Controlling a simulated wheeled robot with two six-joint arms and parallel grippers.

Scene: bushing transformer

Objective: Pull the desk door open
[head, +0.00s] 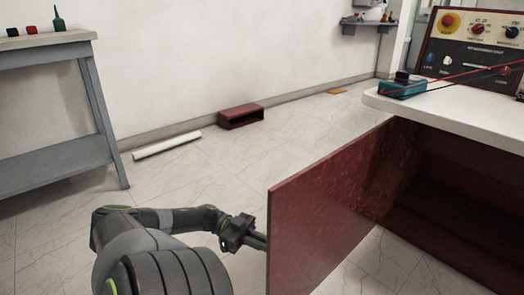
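The dark red desk door (325,215) stands swung well open from the desk (455,125), and its free edge is toward me. The dark red interior (450,200) of the desk shows to the right of the door. My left gripper (257,239) is at the left side of the door's free edge, with its fingers pointing at the door. The fingertips meet or pass behind the door edge, so I cannot tell whether they touch it or how far apart they are. My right gripper is not in view.
A control panel (475,45) and a teal device (402,87) with red and black leads sit on the white desktop. A grey table (55,160) stands at the left. A white tube (167,146) and a red box (240,116) lie by the wall. The floor between is clear.

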